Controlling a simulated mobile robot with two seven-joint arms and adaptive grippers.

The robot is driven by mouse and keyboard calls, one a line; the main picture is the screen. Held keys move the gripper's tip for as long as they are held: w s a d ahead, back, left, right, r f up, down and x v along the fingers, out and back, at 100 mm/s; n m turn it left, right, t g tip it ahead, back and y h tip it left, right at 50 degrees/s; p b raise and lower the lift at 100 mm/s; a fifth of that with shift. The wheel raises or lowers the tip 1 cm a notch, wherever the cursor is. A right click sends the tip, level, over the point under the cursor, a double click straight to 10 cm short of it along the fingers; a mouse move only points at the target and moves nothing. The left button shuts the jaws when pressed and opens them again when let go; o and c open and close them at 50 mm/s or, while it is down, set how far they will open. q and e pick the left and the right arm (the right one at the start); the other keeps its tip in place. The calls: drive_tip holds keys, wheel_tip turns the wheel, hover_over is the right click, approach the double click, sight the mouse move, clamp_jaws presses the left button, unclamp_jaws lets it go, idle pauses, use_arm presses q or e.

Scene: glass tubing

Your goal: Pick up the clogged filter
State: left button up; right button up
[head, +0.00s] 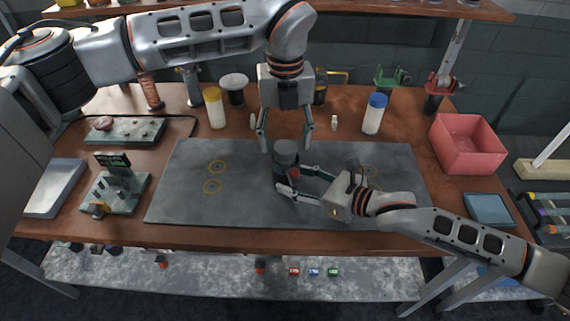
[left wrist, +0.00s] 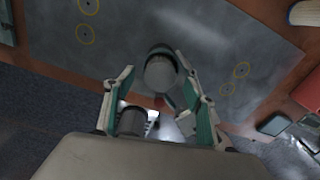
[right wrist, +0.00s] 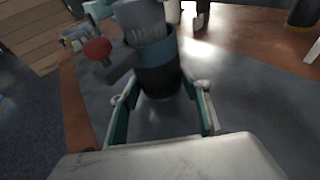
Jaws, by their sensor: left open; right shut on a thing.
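A plain grey cylinder, which I take to be the clogged filter (head: 286,147), stands upright in a dark cup-like housing (head: 280,179) on the grey mat. In the right wrist view, the ridged grey filter (right wrist: 140,20) rises out of the housing (right wrist: 157,72), which has a teal band and a red knob (right wrist: 97,48) on its side. My left gripper (head: 285,148) points down above the filter, open, with a finger to each side. The left wrist view shows the filter's round top (left wrist: 160,74) between the fingers. My right gripper (head: 296,181) is shut on the housing, low from the right.
The mat (head: 180,205) is mostly bare, with yellow ring marks. A yellow-capped bottle (head: 215,108), a blue-capped bottle (head: 374,114) and a small white piece (head: 334,123) stand behind it. A red bin (head: 467,145) and a blue tray (head: 488,209) are at right, a green fixture (head: 115,190) at left.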

use_arm(q)
drive_tip(key=shift+f, duration=1.3)
use_arm(e)
drive_tip(key=shift+f, duration=0.15)
use_arm(q)
clamp_jaws()
wheel_tip(320, 180, up, 10)
drive_tip(key=shift+r, duration=0.1)
use_arm(e)
drive_tip(key=o, duration=0.9)
drive_tip(key=shift+d, duration=0.1)
